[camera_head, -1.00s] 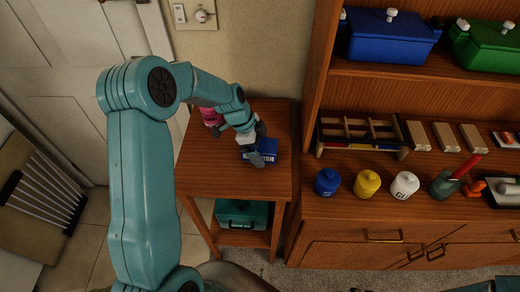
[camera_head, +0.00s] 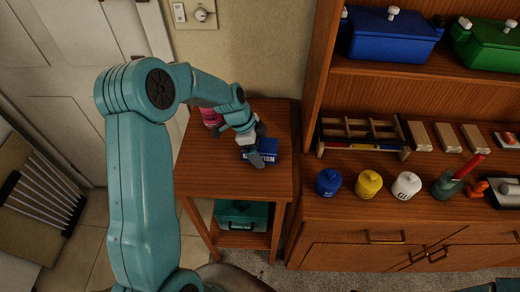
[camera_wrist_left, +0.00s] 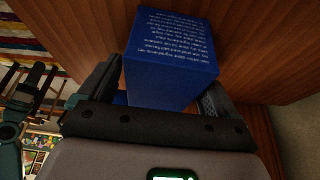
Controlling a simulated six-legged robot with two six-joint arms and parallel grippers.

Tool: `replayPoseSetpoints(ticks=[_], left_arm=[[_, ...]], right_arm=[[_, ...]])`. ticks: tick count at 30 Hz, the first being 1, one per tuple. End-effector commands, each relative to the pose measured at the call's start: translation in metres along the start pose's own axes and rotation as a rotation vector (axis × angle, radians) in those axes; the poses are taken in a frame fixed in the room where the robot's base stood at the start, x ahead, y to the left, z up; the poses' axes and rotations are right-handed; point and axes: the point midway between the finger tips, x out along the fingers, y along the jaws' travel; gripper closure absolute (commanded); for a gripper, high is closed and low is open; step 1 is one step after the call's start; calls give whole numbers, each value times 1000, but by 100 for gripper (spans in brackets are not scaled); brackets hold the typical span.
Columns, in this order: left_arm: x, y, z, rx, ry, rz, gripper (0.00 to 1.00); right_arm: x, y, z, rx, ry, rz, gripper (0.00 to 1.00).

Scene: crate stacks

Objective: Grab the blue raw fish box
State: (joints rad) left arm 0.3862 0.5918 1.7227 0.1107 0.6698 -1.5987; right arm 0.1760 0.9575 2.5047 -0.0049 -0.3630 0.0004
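The blue raw fish box (camera_head: 267,148) sits on the small wooden side table (camera_head: 225,180), with white lettering partly visible. My left gripper (camera_head: 257,145) is over the box with its fingers on either side of it. In the left wrist view the box (camera_wrist_left: 172,75) stands between the two spread fingers (camera_wrist_left: 160,92), with printed text on one face. The fingers look open around the box, very close to its sides; contact is hard to tell. My right gripper is not in view.
A pink item (camera_head: 211,116) stands behind my left wrist on the side table. A teal box (camera_head: 242,214) is on its lower shelf. The wooden cabinet (camera_head: 340,240) to the right holds blue, yellow and white jars and a wooden rack (camera_head: 362,137).

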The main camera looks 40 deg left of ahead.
Motion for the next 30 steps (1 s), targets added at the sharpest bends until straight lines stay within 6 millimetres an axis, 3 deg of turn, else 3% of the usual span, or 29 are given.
replayPoseSetpoints(ticks=[1,5,14,20,21,26,30], left_arm=[[0,0,0,0,0,0,26],[0,0,0,0,0,0,66],[-1,0,0,0,0,0,66],[-10,0,-4,0,0,1,66],[-12,-1,-5,2,1,-5,66],[-50,-2,-21,5,1,-9,66],[-95,-2,-40,5,2,-11,66]], right_arm=[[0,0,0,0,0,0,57],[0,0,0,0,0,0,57],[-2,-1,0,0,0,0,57],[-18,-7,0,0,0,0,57],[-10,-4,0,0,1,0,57],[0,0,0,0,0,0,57],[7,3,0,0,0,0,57]])
